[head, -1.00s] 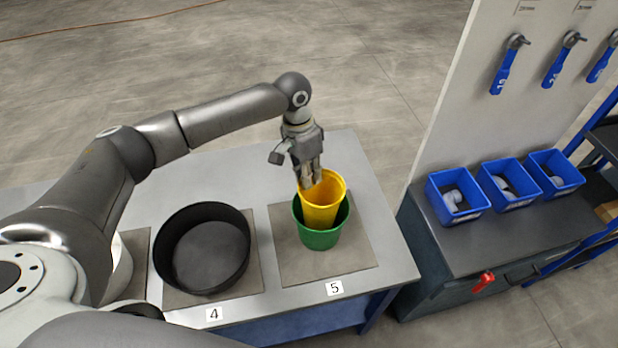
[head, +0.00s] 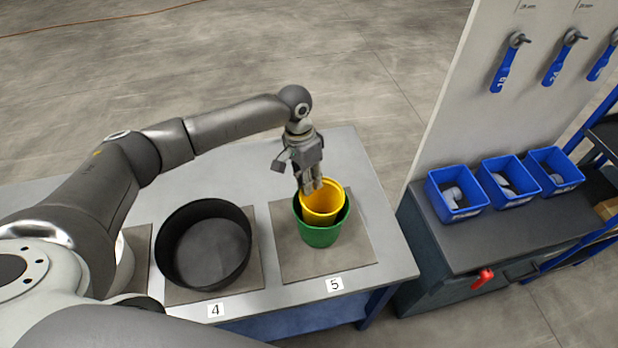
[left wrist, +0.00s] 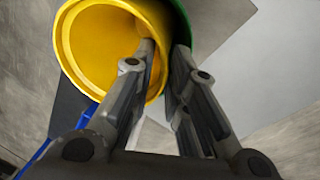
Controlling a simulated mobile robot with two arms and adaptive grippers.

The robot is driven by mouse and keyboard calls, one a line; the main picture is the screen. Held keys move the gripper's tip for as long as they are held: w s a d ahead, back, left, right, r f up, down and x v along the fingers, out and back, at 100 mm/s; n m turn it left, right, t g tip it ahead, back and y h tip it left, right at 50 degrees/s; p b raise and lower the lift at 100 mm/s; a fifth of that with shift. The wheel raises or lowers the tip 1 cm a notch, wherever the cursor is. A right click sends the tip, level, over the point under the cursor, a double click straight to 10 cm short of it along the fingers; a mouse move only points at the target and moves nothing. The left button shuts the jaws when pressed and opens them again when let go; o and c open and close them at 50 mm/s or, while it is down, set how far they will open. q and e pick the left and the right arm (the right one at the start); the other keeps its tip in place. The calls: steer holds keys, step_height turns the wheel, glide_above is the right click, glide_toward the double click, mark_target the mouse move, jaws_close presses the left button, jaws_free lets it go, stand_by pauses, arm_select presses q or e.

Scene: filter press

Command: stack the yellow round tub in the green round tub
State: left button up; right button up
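The yellow round tub (head: 323,203) sits upright inside the green round tub (head: 320,236), its rim standing a little above the green one. The green tub stands on a grey mat (head: 350,262) at label 5. My left gripper (head: 313,186) points down at the yellow tub's rim. In the left wrist view, one finger is inside the yellow tub (left wrist: 90,50) and the other is outside, between it and the green tub (left wrist: 182,22). The fingers pinch the yellow wall. The yellow tub's base is hidden. My right gripper is not in view.
A wide black round pan (head: 207,250) stands on the mat at label 4, left of the green tub. The table (head: 385,235) is clear right of the tubs. A separate bench (head: 510,235) with blue bins (head: 457,205) stands to the right, below hanging blue-handled tools.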

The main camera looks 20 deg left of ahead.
arm_select(q)
steer(key=shift+o, duration=1.3)
steer(key=shift+r, duration=0.1)
step_height(320, 180, up, 13)
steer(key=a+b, duration=0.2)
steer(key=b, duration=0.2)
steer(key=shift+w, duration=0.3)
